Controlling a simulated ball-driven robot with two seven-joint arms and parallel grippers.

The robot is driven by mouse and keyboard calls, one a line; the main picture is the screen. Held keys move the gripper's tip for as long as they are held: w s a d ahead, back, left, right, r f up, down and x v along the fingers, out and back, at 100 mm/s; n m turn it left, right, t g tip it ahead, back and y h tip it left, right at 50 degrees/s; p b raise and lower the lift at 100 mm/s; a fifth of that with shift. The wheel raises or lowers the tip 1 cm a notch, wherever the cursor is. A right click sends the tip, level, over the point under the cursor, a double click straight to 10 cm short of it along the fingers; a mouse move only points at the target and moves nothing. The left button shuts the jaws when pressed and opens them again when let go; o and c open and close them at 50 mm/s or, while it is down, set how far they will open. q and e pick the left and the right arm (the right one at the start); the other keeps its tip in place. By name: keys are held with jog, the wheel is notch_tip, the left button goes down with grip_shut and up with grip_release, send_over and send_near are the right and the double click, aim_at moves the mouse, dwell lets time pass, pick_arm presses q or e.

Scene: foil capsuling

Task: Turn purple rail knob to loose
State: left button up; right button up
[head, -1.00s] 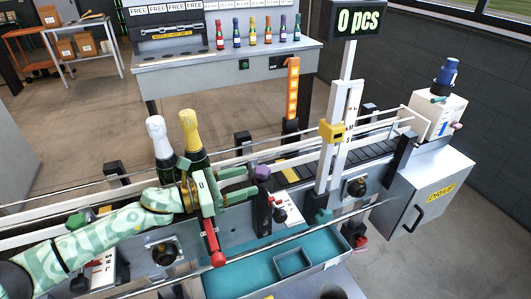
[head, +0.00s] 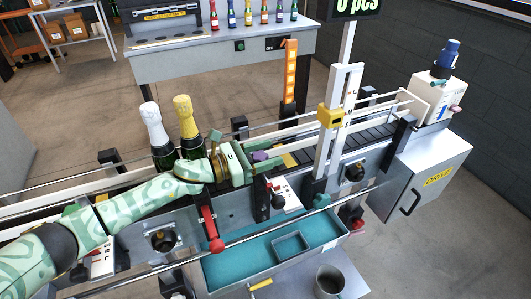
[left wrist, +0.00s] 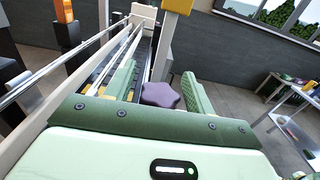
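The purple rail knob (head: 261,156) is on the near side of the conveyor's guide rail. It also shows as a lobed purple knob in the left wrist view (left wrist: 160,94). My left gripper (head: 271,162) reaches in from the left with its pale green fingers on either side of the knob. In the left wrist view its fingers (left wrist: 158,84) are apart, with a visible gap between the knob and the right finger. Contact with the left finger cannot be told. My right gripper is not in view.
Two bottles, one white-topped (head: 155,135) and one gold-topped (head: 187,128), stand close behind my left forearm. A red-handled lever (head: 212,230) hangs below the gripper. A white post with a yellow clamp (head: 330,117) stands to the right. A teal tray (head: 240,268) lies in front.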

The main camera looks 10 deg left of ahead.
pick_arm(q)
jog(key=c, duration=0.8)
jog(key=shift+o, duration=0.2)
jog(key=shift+n+t, duration=0.3)
jog(key=n+t+y+p, duration=0.2)
jog(key=t+y, duration=0.1)
jog(key=shift+r, duration=0.1)
jog(key=n+t+y, duration=0.2)
jog(key=y, duration=0.1)
jog(key=n+t+y+p, duration=0.1)
jog(key=n+y, duration=0.1)
jog(key=shift+w+a, duration=0.2)
jog(key=shift+a, duration=0.05)
jog(key=n+y, duration=0.1)
jog(key=n+t+y, duration=0.1)
jog(key=y, duration=0.1)
jog(key=n+y, duration=0.1)
jog(key=y, duration=0.1)
jog(key=shift+w+a+n, duration=0.1)
jog(key=shift+a+n, duration=0.15)
jog(key=shift+n, duration=0.05)
jog(key=shift+a+n+y+b, duration=0.15)
jog(key=shift+n+y+b, duration=0.15)
jog(key=shift+n+y, duration=0.9)
jog(key=shift+a+n+y+b, duration=0.2)
jog(key=shift+n+y, duration=0.4)
jog(key=shift+y, duration=1.5)
